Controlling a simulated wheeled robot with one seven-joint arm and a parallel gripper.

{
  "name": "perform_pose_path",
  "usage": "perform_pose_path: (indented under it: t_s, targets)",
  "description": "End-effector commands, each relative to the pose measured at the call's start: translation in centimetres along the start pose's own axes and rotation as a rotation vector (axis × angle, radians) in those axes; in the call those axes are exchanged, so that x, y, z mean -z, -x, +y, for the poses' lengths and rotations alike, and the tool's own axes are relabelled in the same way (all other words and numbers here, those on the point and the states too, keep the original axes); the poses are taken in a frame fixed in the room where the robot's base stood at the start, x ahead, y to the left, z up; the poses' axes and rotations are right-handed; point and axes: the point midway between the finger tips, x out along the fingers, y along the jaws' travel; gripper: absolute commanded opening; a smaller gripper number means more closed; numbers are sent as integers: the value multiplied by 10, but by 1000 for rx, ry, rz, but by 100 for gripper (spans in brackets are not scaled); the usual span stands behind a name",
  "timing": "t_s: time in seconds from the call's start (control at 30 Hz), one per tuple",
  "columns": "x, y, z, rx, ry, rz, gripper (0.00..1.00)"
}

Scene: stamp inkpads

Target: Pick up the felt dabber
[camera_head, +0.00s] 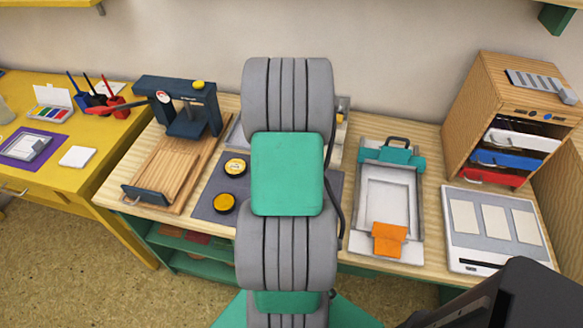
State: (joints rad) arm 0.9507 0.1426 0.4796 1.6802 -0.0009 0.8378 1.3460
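I cannot make out a felt dabber for certain in the head view. Two round black tins with yellow tops, one pale-labelled (235,166) and one plain (224,203), sit on a dark grey mat (206,187) left of my arm. My grey and green arm (287,175) stands upright in the middle of the view and hides the centre of the bench and much of the mat. A small yellow item (340,116) shows only partly at the arm's right edge. My gripper's fingers do not show.
A blue press (205,105) on a wooden board stands left. A white and teal frame with an orange flap (389,240) lies right of my arm. A wooden drawer cabinet (520,105) and a panelled tray (460,255) are farther right. A dark shape (510,300) fills the lower right corner.

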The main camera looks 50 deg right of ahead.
Motion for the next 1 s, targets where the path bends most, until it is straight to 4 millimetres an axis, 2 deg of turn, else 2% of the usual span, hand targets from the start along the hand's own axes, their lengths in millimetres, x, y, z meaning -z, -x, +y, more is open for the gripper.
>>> perform_pose_path:
  t_s: [0.23,0.83,1.0]
  targets:
    - [0,-3,0,1,2,0,49]
    - [-1,-2,0,1,2,0,0]
    - [-1,-2,0,1,2,0,0]
